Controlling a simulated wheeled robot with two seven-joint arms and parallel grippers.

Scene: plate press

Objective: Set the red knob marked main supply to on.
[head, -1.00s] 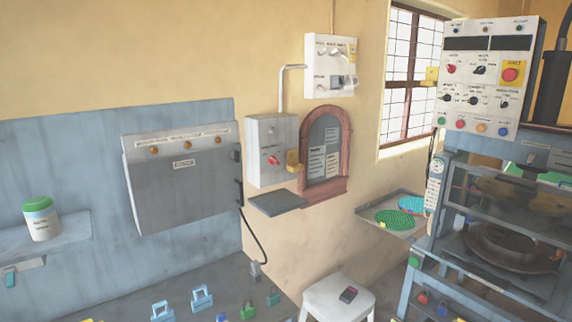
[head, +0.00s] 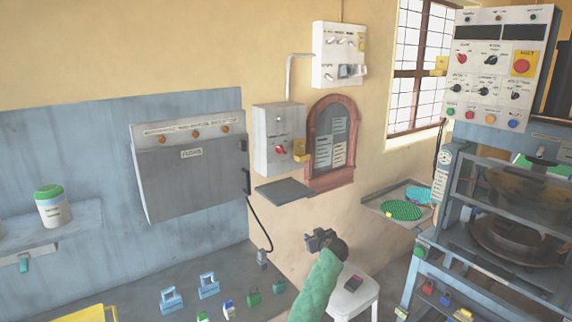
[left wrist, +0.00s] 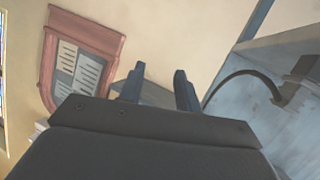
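A red knob (head: 281,149) sits on the front of a grey-white wall box (head: 262,135); its lettering is too small to read. The knob's pointer looks slanted, but its setting cannot be read. Another red knob (head: 462,59) is on the press control panel (head: 500,85). My left gripper (head: 320,236) is below and to the right of the wall box, well apart from it. In the left wrist view its two fingers (left wrist: 158,88) are spread with nothing between them. The red knob does not show there. My right gripper is not in view.
A small grey shelf (head: 283,192) juts out below the box. An arched notice frame (head: 310,160) is to the right, also in the left wrist view (left wrist: 112,45). A white stool (head: 352,298) stands below.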

